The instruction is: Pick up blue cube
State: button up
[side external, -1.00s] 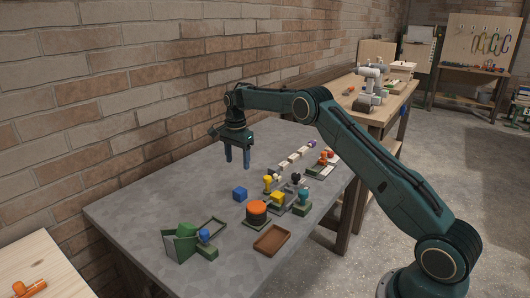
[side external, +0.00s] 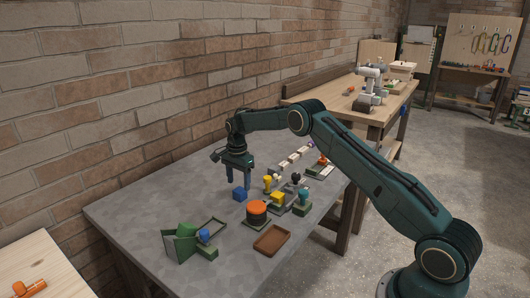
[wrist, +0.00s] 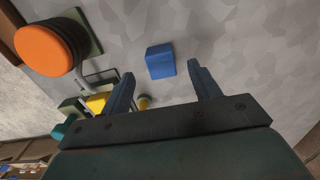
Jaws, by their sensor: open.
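The blue cube (side external: 239,194) sits on the grey table, and it also shows in the wrist view (wrist: 160,61). My gripper (side external: 239,181) is above the table, close to the cube in the side view. In the wrist view my gripper (wrist: 160,72) is open, with its two blue fingers apart and nothing between them. There the cube lies just beyond the fingertips, roughly centred between them. I cannot tell the exact height of the fingertips above the cube.
An orange round-topped piece (side external: 257,208) stands to the cube's right, with a brown tray (side external: 272,240) in front. A yellow piece (side external: 267,181) and several small fixtures stand beyond. Green blocks (side external: 180,242) are at front left. The table left of the cube is clear.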

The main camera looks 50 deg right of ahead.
aim_at(238, 191)
jog(key=shift+a+f, duration=0.1)
jog(key=shift+f, duration=2.45)
jog(key=shift+c, duration=0.2)
jog(key=c, duration=1)
